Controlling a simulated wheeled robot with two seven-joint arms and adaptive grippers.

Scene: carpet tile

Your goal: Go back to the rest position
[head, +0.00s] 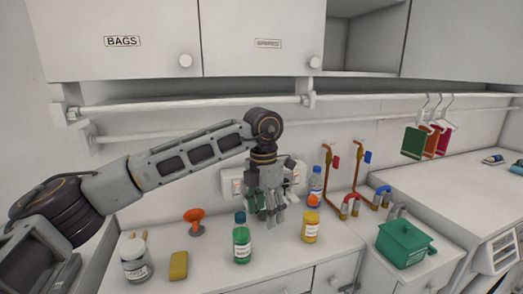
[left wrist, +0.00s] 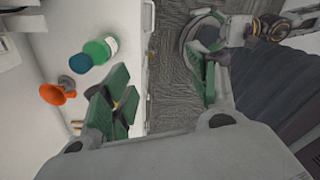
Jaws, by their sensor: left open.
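My left arm (head: 190,155) reaches in from the left over the white counter. My left gripper (head: 266,212) hangs with its fingers down, behind and between a green bottle with a blue cap (head: 242,240) and a yellow bottle with an orange cap (head: 311,222). It is open, with nothing seen between its fingers. In the left wrist view, the green-padded fingers (left wrist: 162,88) stand wide apart, with grey floor visible between them. The green bottle (left wrist: 100,50) is beyond the left finger. My right gripper is not in view.
A white jar (head: 136,262), yellow sponge (head: 178,266) and orange plunger-like item (head: 195,220) stand on the left counter. A blue-capped bottle (head: 316,183) is behind the yellow one. A green box (head: 403,243) sits to the right. Cabinets (head: 260,35) and a rail (head: 200,104) are above.

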